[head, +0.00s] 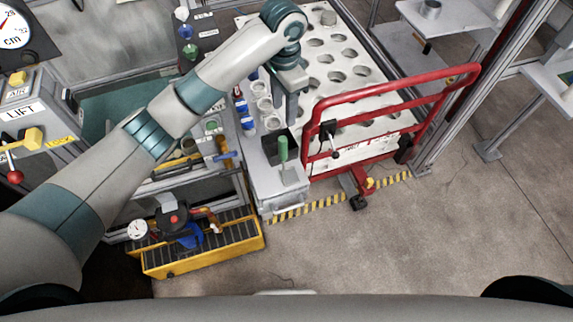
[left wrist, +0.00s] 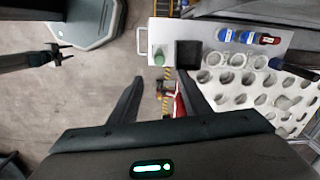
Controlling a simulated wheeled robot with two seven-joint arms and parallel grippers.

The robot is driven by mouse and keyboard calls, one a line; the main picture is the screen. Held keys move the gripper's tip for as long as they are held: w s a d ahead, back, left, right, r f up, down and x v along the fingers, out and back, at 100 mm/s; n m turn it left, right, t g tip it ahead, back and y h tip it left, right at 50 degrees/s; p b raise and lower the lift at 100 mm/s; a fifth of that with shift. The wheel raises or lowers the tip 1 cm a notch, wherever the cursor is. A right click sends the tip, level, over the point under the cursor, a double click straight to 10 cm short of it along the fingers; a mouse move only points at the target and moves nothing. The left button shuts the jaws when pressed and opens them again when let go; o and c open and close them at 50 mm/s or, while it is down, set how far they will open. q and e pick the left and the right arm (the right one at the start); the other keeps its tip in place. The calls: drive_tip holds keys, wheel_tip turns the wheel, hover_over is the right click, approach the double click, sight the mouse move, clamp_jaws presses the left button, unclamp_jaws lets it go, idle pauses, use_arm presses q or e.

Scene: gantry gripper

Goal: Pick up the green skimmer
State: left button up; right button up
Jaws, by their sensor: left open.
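The green skimmer (head: 283,148) stands upright at the near end of a grey bench, its green handle up and its lower part pale. In the left wrist view the skimmer (left wrist: 159,58) shows from above as a green spot on a white surface, just beyond and between my fingertips. My left gripper (head: 291,116) points down above the bench, a little behind the handle in the head view. Its fingers (left wrist: 160,78) are apart with nothing between them. A dark gripper, seemingly my right one (left wrist: 62,52), shows small at the left; its jaws are unclear.
A dark square bin (left wrist: 188,54) is beside the skimmer. Blue-and-white bottles (head: 243,112) and round cups (head: 265,104) line the bench. A red-railed cart (head: 395,104) with a holed white top stands right. A yellow crate (head: 205,257) is on the floor at left.

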use_arm(q)
drive_tip(key=shift+f, duration=0.15)
hover_over(284, 138)
wheel_tip(284, 138, down, 7)
drive_tip(key=shift+d+r+b, duration=0.15)
drive_tip(key=shift+b, duration=0.3)
wheel_tip(284, 138, down, 4)
drive_tip(key=shift+f+p, duration=0.25)
drive_tip(key=shift+p, duration=0.55)
drive_tip(key=shift+f, duration=0.4)
